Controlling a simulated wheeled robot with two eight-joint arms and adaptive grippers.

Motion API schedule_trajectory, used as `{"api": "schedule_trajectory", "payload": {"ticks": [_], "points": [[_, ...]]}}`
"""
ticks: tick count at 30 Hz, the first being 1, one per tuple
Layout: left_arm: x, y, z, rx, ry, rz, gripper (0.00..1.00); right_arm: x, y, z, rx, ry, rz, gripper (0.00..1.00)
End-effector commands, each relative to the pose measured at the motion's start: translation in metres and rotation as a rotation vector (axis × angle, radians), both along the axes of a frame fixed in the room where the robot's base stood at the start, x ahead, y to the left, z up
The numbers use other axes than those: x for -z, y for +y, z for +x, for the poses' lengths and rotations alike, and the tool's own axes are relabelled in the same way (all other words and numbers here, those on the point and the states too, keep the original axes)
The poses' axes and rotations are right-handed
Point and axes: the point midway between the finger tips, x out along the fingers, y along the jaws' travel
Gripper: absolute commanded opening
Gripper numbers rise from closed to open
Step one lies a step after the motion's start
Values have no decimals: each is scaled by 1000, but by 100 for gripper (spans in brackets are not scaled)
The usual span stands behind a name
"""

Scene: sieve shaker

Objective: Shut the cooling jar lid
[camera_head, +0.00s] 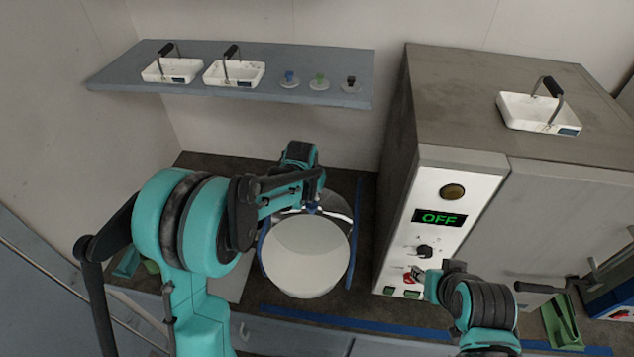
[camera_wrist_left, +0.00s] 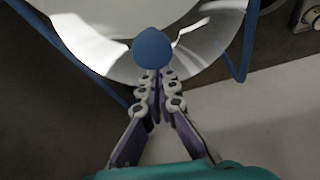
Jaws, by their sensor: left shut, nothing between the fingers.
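The cooling jar (camera_head: 303,262) is a large pale round vessel on the dark worktop, seen from above in the head view. Its shiny lid (camera_head: 337,205) shows as a glossy band along the far edge of the jar, partly behind my left arm; its exact tilt is unclear. In the left wrist view the lid (camera_wrist_left: 103,52) is a glossy, see-through disc with a blue knob (camera_wrist_left: 152,50). My left gripper (camera_wrist_left: 157,76) is shut and empty, its tips right at the knob's near side. My right gripper (camera_head: 418,281) is by the cabinet's control panel; its fingers are unclear.
A grey cabinet (camera_head: 480,65) with an OFF display (camera_head: 440,217) stands right of the jar. A wall shelf (camera_head: 120,75) behind holds white trays and small coloured-knob items. Blue strips (camera_head: 330,318) edge the worktop around the jar. A green piece (camera_head: 562,322) lies at right.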

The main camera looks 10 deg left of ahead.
Motion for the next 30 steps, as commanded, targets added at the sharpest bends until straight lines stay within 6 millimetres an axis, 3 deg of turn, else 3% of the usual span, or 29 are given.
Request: {"api": "schedule_trajectory", "payload": {"ticks": [6, 13, 19, 30], "points": [[1, -1, -61, 0, 0, 0, 0, 7, 0, 0, 0, 0, 0, 40], [0, 0, -103, 1, 0, 0, 0, 8, 0, 0, 0, 0, 0, 40], [0, 0, -118, 0, 1, 0, 0, 9, 0, 0, 0, 0, 0, 40], [1, -1, -122, 0, 6, 0, 0, 9, 0, 0, 0, 0, 0, 40]]}}
